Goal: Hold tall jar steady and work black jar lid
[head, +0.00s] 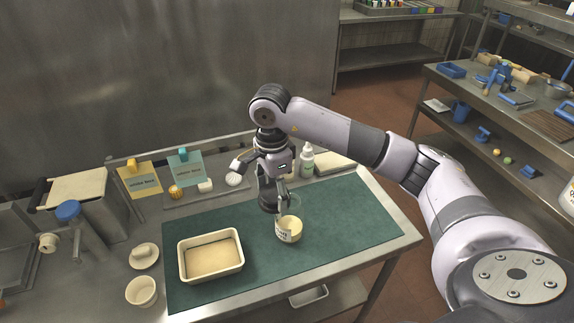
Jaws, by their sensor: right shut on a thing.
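A tall jar (289,230) with pale cream contents and a printed label stands on the green mat; its upper part looks like clear glass. My right gripper (271,199) points down just left of the jar's upper part, very close to it. It is shut on a small dark piece that looks like the black jar lid (268,204), though fingers partly hide it. I cannot tell whether the lid or the fingers touch the jar. My left gripper is not in view.
A cream tray (211,273) lies on the green mat (340,226) left of the jar. A white cup (141,291) and small dish (145,257) stand farther left. A bottle (306,160) and sign cards (186,167) stand behind. The mat's right side is clear.

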